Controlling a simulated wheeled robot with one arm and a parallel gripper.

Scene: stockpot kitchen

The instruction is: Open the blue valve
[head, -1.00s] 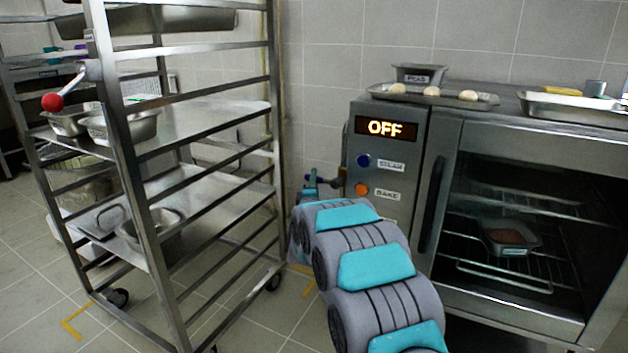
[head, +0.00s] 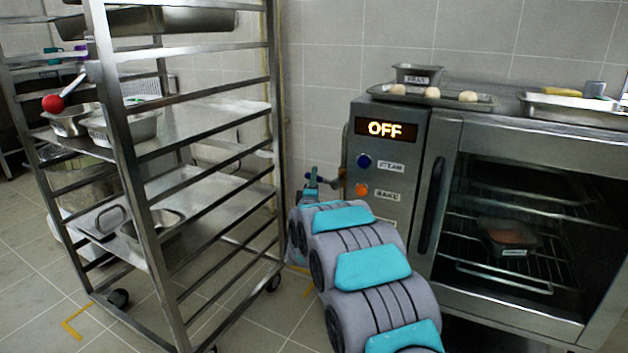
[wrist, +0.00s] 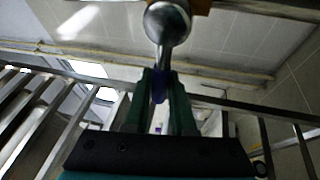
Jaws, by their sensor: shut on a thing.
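The blue valve shows in the wrist view as a metal stem with a lever (wrist: 170,28) running down to a blue tip. My gripper (wrist: 162,92) has its two green fingers closed around that blue end. In the head view my gripper (head: 311,180) is small and sits left of the oven's side, beside a short pipe near the wall. The valve itself is mostly hidden or too small to make out there.
The oven (head: 535,165), its display reading OFF, stands right of my arm, with a tray of dough balls (head: 440,97) on top. A metal rack (head: 195,350) with pans stands close on the left. A narrow floor gap lies between them.

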